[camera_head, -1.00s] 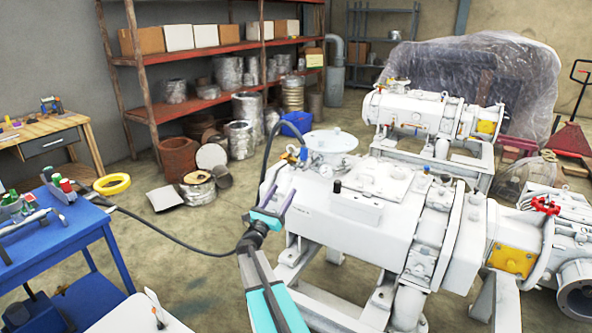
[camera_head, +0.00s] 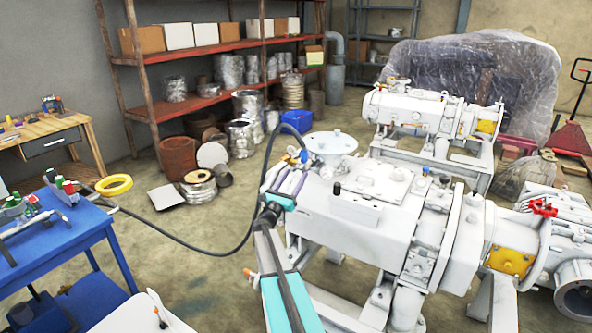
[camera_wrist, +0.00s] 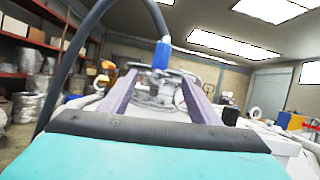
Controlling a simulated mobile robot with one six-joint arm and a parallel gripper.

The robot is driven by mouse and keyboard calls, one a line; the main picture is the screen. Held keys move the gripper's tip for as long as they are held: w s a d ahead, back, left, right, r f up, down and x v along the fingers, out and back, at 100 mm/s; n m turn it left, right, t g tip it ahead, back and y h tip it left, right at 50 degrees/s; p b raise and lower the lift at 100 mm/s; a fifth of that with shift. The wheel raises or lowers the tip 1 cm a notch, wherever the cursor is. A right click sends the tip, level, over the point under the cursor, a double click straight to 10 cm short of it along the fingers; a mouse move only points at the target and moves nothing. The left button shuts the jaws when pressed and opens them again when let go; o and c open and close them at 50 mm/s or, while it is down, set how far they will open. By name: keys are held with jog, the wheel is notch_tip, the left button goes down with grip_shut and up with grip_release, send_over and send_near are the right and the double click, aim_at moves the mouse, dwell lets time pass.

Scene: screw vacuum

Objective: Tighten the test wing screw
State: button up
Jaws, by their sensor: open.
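My gripper (camera_head: 289,176), with two purple fingers, is open at the left end of the large white vacuum pump (camera_head: 360,215). In the wrist view my gripper (camera_wrist: 159,78) has its fingers spread on either side of a grey, round-topped fitting. A blue hose connector (camera_wrist: 161,54) stands behind the fingertips, with a dark hose rising from it; the connector (camera_head: 303,156) also shows in the head view. An orange part (camera_wrist: 107,66) is left of the left finger. I cannot make out which small part is the test wing screw. I see nothing held between the fingers.
A black hose (camera_head: 268,160) arches beside my gripper and runs left to the blue tool table (camera_head: 60,240). A second white pump (camera_head: 420,112) stands behind. A red handle (camera_head: 543,207) is on the right. Floor is open at centre left.

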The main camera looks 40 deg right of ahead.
aim_at(299, 169)
jog(key=shift+p+x, duration=0.45)
jog(key=shift+x, duration=1.55)
